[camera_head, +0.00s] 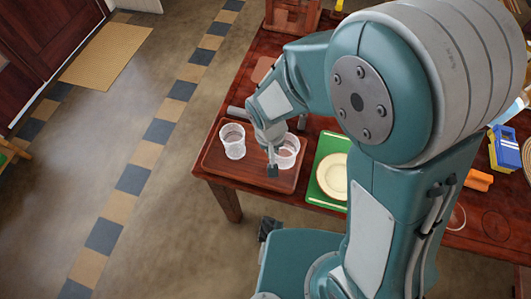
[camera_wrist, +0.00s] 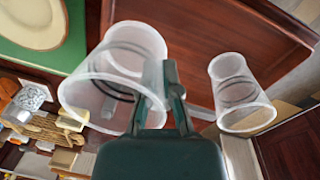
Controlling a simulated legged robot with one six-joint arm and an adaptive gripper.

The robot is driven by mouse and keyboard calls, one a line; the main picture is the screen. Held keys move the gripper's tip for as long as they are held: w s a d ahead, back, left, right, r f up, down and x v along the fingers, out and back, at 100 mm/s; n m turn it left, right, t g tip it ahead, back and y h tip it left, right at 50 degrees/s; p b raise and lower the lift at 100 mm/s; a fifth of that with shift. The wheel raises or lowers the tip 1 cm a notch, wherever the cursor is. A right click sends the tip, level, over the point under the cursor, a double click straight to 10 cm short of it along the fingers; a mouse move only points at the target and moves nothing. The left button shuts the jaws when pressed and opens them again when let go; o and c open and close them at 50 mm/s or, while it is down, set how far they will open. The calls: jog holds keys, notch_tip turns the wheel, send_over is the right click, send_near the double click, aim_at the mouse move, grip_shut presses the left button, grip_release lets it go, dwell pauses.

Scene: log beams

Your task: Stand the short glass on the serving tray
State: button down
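Two clear ribbed glasses are in view. One glass (camera_head: 232,140) stands upright on the left part of the brown serving tray (camera_head: 250,173); the wrist view shows it at the right (camera_wrist: 238,92). The other, seemingly the short glass (camera_head: 288,147), is at the tray's right side and looks upright; I cannot tell whether its base touches the tray. It also shows close up in the wrist view (camera_wrist: 95,92). My gripper (camera_wrist: 157,85) is at its rim, fingers a little apart, with the glass wall seeming to run between them. The far finger is partly seen through the glass.
A green board (camera_head: 319,187) with a cream plate (camera_head: 333,176) lies just right of the tray. The tray sits near the left end of the wooden table. Further right are an orange object (camera_head: 478,180) and a blue-and-yellow item (camera_head: 504,148).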

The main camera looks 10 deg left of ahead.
jog(key=f, duration=0.1)
jog(key=w+a+f, duration=0.1)
jog(key=a+f, duration=0.1)
jog(key=shift+w+f, duration=0.1)
jog(key=shift+w, duration=0.25)
jog(key=shift+a+f, duration=0.1)
jog(key=shift+f, duration=1.5)
jog(key=c, duration=0.8)
grip_release()
jog(key=shift+f, duration=0.1)
